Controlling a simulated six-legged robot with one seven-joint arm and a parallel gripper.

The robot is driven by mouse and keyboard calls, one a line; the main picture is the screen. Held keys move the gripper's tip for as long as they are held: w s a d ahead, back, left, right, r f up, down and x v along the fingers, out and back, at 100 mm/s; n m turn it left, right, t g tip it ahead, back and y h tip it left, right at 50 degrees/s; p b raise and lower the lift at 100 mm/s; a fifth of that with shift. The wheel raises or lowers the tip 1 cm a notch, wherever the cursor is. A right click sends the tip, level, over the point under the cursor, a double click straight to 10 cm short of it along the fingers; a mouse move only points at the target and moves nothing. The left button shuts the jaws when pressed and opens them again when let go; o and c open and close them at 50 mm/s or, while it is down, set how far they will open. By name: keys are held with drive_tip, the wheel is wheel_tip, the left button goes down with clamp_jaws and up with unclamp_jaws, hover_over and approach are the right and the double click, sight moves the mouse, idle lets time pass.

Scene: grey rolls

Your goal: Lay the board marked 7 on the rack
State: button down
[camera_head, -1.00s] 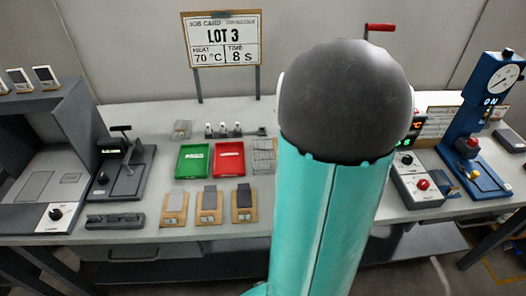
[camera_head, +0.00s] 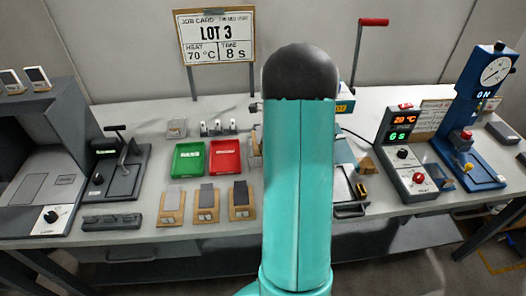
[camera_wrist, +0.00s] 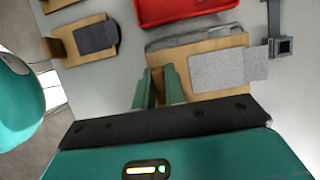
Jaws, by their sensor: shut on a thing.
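In the wrist view my gripper (camera_wrist: 158,88) is shut on the edge of a wooden board (camera_wrist: 185,53). A light grey, rough piece (camera_wrist: 222,69) lies across this board. No number is readable on it. Grey bars that look like the rack (camera_wrist: 168,42) show along the board's far edge. I cannot tell whether the board touches them. In the head view my arm hides the gripper, the held board and most of the rack; only a sliver of the rack (camera_head: 256,148) shows right of the red tray.
The red tray (camera_head: 226,157) and green tray (camera_head: 189,159) stand left of my arm. Boards with grey pieces (camera_head: 240,201) lie along the front; one also shows in the wrist view (camera_wrist: 97,37). A controller box (camera_head: 405,150) and blue press (camera_head: 478,120) stand right.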

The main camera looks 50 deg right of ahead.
drive_tip(key=shift+w+d+f, duration=0.1)
drive_tip(key=shift+w+f, duration=0.15)
drive_tip(key=shift+f, duration=0.05)
drive_tip(key=shift+w+f, duration=0.1)
drive_tip(key=shift+f, duration=1.5)
drive_tip(key=shift+f, duration=0.15)
drive_tip(key=c, duration=1.5)
unclamp_jaws()
drive_tip(key=shift+o, duration=0.2)
drive_tip(key=v, duration=1.2)
